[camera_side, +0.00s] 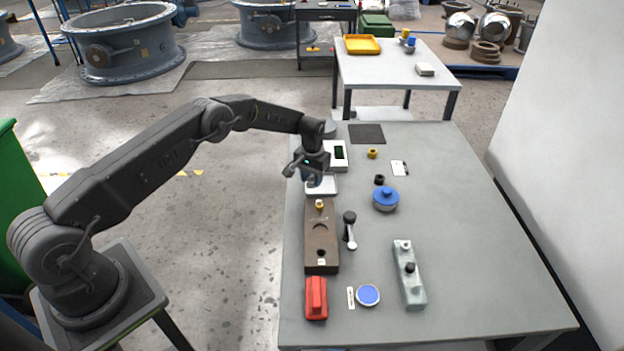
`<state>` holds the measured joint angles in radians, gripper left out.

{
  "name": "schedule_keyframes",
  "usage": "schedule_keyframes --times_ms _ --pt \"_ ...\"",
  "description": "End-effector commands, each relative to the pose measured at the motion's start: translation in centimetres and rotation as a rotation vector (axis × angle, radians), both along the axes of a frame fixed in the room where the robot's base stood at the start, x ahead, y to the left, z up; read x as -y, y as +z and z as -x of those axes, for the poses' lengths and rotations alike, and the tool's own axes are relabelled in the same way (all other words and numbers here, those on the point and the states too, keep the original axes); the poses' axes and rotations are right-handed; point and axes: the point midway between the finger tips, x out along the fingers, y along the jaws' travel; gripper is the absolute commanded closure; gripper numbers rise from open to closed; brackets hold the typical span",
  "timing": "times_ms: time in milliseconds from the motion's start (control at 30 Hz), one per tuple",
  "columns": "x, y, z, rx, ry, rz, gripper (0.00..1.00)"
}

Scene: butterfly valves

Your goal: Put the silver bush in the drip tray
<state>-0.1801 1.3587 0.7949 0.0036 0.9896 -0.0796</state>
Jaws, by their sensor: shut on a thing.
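My gripper (312,180) points down near the left edge of the grey table. It is shut on a small grey piece, which I take to be the silver bush; the fingers hide most of it. A small white shallow tray (327,188), which looks like the drip tray, lies just below and to the right of the fingertips. My gripper partly covers the tray's far left side. The gap between the piece and the tray is too small to judge in this view.
A white device with a dark display (339,152) stands right behind my gripper. A brown block (321,240) with a yellow bush (319,204) is in front. A black-and-silver handle (350,230) and a blue-topped part (386,198) lie to the right.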

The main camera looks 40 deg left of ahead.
Motion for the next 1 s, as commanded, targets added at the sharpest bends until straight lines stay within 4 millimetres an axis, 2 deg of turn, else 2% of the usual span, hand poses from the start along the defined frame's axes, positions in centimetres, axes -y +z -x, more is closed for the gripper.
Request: schedule_keyframes --times_ms 100,833,867,1000 --pt "0.0 -0.9 0.0 0.002 0.0 -0.001 0.92" --pt "0.0 -2.0 0.0 0.003 0.0 -0.001 0.92" --pt "0.0 -2.0 0.0 0.002 0.0 -0.001 0.63" --pt "0.0 -2.0 0.0 0.002 0.0 -0.001 0.5"
